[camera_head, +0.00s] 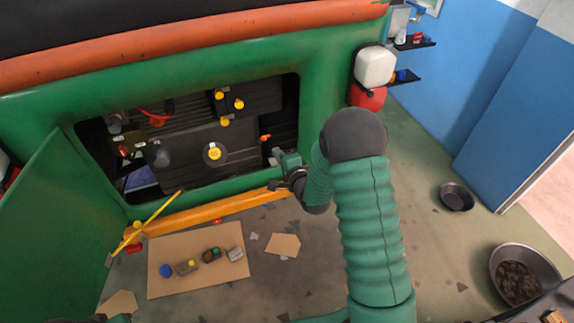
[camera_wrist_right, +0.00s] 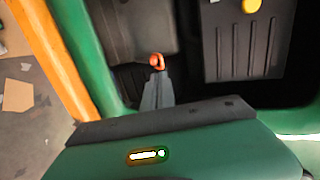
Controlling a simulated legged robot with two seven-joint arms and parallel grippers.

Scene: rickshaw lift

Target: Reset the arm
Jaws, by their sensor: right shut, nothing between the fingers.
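My right arm, with a ribbed green sleeve, reaches up from the bottom of the head view. Its gripper (camera_head: 277,157) is at the right side of the open compartment in the green vehicle body (camera_head: 325,60). In the right wrist view the gripper's narrow grey fingers (camera_wrist_right: 157,92) are together with nothing between them. A small orange knob (camera_wrist_right: 157,61) shows just beyond the fingertips; it also shows in the head view (camera_head: 265,138), up and left of the gripper. I cannot make out my left gripper.
The compartment holds dark panels with yellow caps (camera_head: 214,152) and a red cable (camera_head: 153,117). An orange bar (camera_head: 215,213) runs below it. A cardboard sheet (camera_head: 160,285) with several small parts lies on the floor. Metal bowls (camera_head: 457,196) stand at right, with bare floor around them.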

